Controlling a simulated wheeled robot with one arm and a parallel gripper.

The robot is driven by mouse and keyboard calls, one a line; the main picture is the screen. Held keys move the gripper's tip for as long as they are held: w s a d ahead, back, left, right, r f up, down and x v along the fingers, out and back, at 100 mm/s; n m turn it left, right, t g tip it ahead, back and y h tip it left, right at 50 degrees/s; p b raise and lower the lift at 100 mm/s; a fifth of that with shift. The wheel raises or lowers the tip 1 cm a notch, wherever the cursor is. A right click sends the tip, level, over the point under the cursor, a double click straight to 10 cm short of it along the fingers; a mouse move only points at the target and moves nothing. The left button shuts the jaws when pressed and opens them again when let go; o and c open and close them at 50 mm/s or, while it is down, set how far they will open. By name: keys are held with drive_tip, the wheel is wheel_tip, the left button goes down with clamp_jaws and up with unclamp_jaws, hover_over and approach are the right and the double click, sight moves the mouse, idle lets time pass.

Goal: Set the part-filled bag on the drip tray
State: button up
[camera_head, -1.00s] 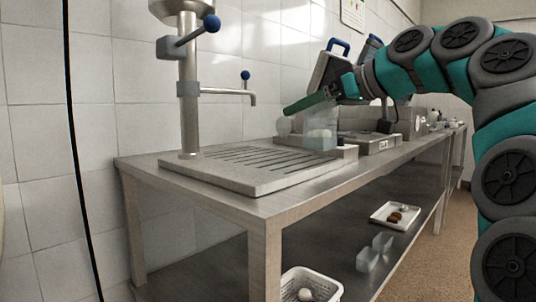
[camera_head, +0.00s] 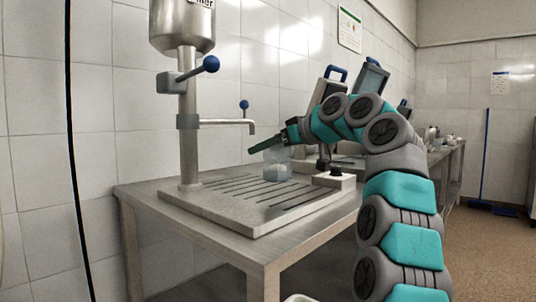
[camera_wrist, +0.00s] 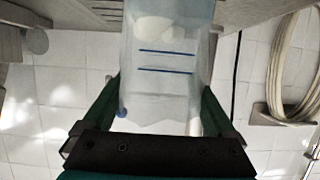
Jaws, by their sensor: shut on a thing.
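My gripper (camera_head: 268,145) is shut on the top of a clear, part-filled bag (camera_head: 277,170). In the wrist view the bag (camera_wrist: 165,85) hangs between the two green fingers, with two blue lines across it and pale contents at its far end. The drip tray (camera_head: 225,207) is a flat grey slab with dark slots on the steel table. In the head view the bag hangs upright over the tray's back right part. I cannot tell whether its bottom touches the tray.
A steel column with a blue-knobbed lever and a spout (camera_head: 235,123) stands at the tray's left. A small pale block with a black knob (camera_head: 335,178) sits at the tray's right. Machines stand further along the table (camera_head: 215,235). The tray's front is clear.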

sight(286, 154)
drive_tip(key=shift+w+a+f+b, duration=0.1)
drive_tip(key=shift+f+b, duration=0.65)
drive_tip(key=shift+f, duration=0.1)
drive_tip(key=shift+w+a+f+b, duration=0.1)
drive_tip(key=shift+f+b, duration=0.65)
drive_tip(key=shift+f, duration=0.1)
drive_tip(key=shift+f, duration=0.1)
drive_tip(key=o, duration=1)
drive_tip(key=shift+o, duration=0.2)
drive_tip(key=shift+d, duration=0.1)
drive_tip(key=v, duration=1.2)
